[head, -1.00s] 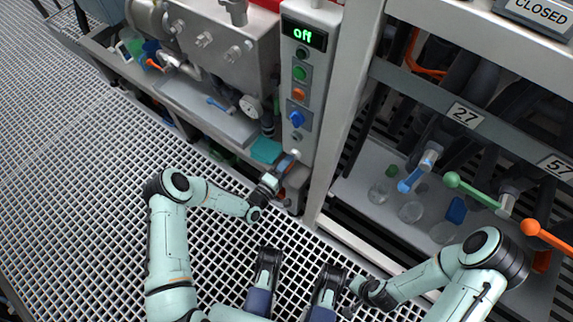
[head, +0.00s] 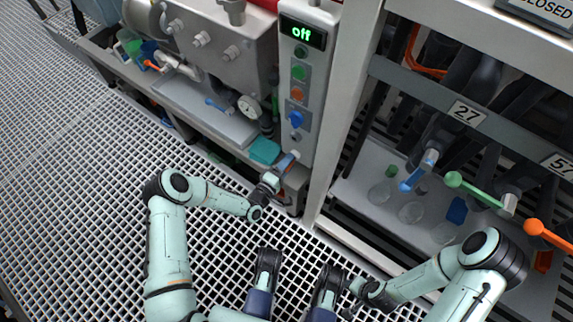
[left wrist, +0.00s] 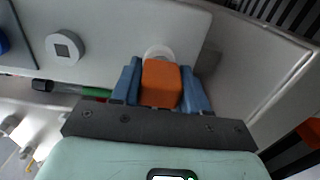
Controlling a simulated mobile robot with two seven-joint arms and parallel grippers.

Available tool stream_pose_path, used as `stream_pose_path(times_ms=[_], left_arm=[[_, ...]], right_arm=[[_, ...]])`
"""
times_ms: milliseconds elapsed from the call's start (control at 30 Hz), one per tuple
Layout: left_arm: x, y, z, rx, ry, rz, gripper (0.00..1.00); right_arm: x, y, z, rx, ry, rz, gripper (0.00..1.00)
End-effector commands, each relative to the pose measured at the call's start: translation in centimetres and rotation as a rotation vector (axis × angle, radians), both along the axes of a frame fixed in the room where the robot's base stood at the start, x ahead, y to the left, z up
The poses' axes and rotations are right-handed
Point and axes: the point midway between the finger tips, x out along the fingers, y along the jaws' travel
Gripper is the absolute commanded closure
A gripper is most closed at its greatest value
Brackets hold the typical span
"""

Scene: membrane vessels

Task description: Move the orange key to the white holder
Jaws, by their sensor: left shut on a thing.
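My left gripper (head: 287,161) is at the lower end of the grey control panel. In the left wrist view its blue fingers (left wrist: 161,86) are shut on the orange key (left wrist: 160,80), whose block-like end shows between them. The white holder (left wrist: 157,51) is a round white piece on the panel face, directly behind the key and partly hidden by it. It also shows as a small white spot in the head view (head: 296,154). I cannot tell whether the key touches or sits in the holder. My right arm is at lower right; its gripper's fingers cannot be made out.
A round grey socket (left wrist: 65,48) is beside the holder. A frame post (head: 344,120) stands to the right.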

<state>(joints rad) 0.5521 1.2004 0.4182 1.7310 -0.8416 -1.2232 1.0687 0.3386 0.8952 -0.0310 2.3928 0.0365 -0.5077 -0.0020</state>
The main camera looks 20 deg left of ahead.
Motion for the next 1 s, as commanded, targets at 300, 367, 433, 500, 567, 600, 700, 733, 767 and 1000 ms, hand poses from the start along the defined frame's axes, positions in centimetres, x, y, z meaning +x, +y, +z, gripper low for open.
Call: stream_pose_path(times_ms=[300, 367, 433, 500, 567, 600, 700, 733, 767, 1000], left_arm=[[0.2, -0.1, 0.0, 0.0, 0.0, 0.0, 0.26], [0.2, -0.1, 0.0, 0.0, 0.0, 0.0, 0.26], [0.2, -0.1, 0.0, 0.0, 0.0, 0.0, 0.26], [0.1, -0.1, 0.0, 0.0, 0.0, 0.0, 0.26], [0.1, -0.1, 0.0, 0.0, 0.0, 0.0, 0.26], [0.1, -0.1, 0.0, 0.0, 0.0, 0.0, 0.26], [0.1, -0.1, 0.0, 0.0, 0.0, 0.0, 0.26], [0.1, -0.1, 0.0, 0.0, 0.0, 0.0, 0.26], [-0.2, 0.1, 0.0, 0.0, 0.003, 0.001, 0.26], [-6.1, 2.3, 0.2, -0.001, 0.004, 0.003, 0.26]], right_arm=[[0.0, 0.0, -0.1, 0.0, 0.0, 0.0, 0.57], [0.0, 0.0, -0.1, 0.0, 0.0, 0.0, 0.57], [0.0, 0.0, -0.1, 0.0, 0.0, 0.0, 0.57], [-0.2, 0.0, -0.1, 0.001, 0.007, -0.001, 0.57], [-0.6, -0.1, -0.2, 0.002, 0.019, -0.002, 0.57], [-1.1, -0.1, -0.3, 0.002, 0.033, -0.002, 0.57], [-2.7, -0.3, -0.6, 0.005, 0.083, -0.008, 0.57], [-3.4, -0.4, -0.7, 0.007, 0.103, -0.009, 0.57], [-3.5, -0.4, -0.6, 0.007, 0.106, -0.01, 0.57], [0.0, 0.0, 1.8, -0.001, -0.01, 0.001, 0.57]])
